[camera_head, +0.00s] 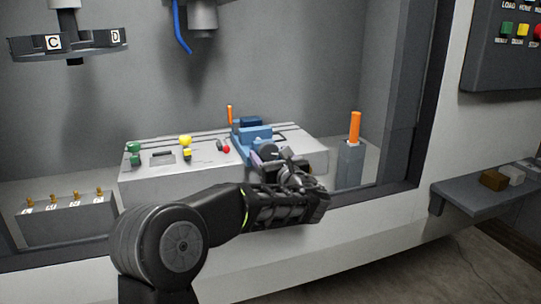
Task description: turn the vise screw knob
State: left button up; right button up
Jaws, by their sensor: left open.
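The blue vise (255,133) stands on the grey machine table toward its right half. My left gripper (268,160) is at the front of the vise, with my arm coming in from the lower left. The gripper is open. Its fingers and wrist cover the front end of the vise where a screw would come out. I cannot make out the vise screw knob clearly, nor whether the fingers are around it or touching it. My right gripper is not in view.
The grey table (140,182) carries small green, yellow and red pieces at its left. An orange-handled tool (355,127) stands in a grey holder at the right. A spindle (202,18) with a blue hose hangs above. A side shelf (465,200) holds small blocks.

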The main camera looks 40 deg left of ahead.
pick_arm(q)
jog(key=shift+c, duration=0.2)
jog(key=c, duration=1.3)
